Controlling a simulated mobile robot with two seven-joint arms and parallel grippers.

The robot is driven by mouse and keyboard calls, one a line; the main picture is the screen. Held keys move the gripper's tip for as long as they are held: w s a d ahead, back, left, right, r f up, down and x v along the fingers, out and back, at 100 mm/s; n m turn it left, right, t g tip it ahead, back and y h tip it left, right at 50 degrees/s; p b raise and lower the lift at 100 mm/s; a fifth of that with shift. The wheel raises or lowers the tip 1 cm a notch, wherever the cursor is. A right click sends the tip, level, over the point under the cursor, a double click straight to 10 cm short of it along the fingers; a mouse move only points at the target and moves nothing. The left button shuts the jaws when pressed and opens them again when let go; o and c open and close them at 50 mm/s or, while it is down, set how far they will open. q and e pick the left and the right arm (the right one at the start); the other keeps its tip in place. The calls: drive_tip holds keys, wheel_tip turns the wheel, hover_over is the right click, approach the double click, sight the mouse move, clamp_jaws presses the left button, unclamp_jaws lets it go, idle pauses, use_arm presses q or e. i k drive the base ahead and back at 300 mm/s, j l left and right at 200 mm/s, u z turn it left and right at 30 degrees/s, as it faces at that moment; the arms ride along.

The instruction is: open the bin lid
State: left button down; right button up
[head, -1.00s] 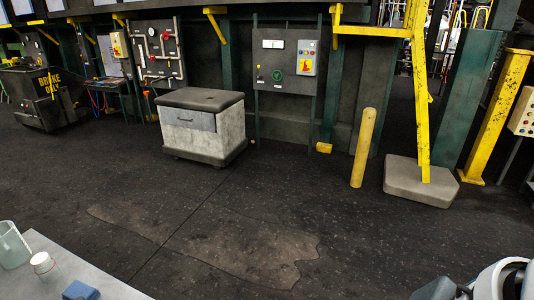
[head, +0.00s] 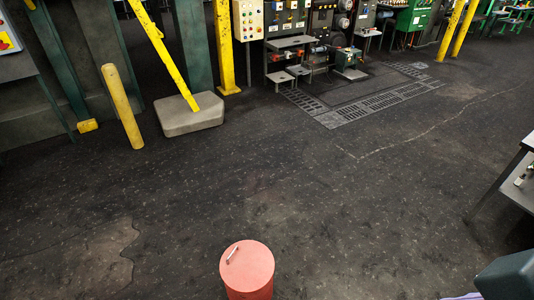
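A red round drum-like container (head: 249,270) stands on the floor at the bottom middle of the head view. Its flat round top looks closed. A small pale bar (head: 233,256) shows on the top; I cannot tell if it is a handle or a loose thing. I cannot tell for sure that this is the bin. The lower part of the container is cut off by the frame's edge. Neither of my grippers shows.
A yellow post (head: 122,106) and a grey block (head: 189,115) under a yellow rail stand at the upper left. Floor gratings (head: 372,103) lie at the upper right. A table edge (head: 505,178) is at the right. The middle floor is clear.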

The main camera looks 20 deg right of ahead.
sight(248, 266)
drive_tip(key=z, duration=0.2)
drive_tip(key=i+j+z, duration=0.3)
drive_tip(key=i+j, duration=0.4)
drive_tip(key=i, duration=0.25)
drive_tip(key=i+j+z, duration=0.3)
drive_tip(key=i+j, duration=0.55)
drive_tip(key=j, duration=0.1)
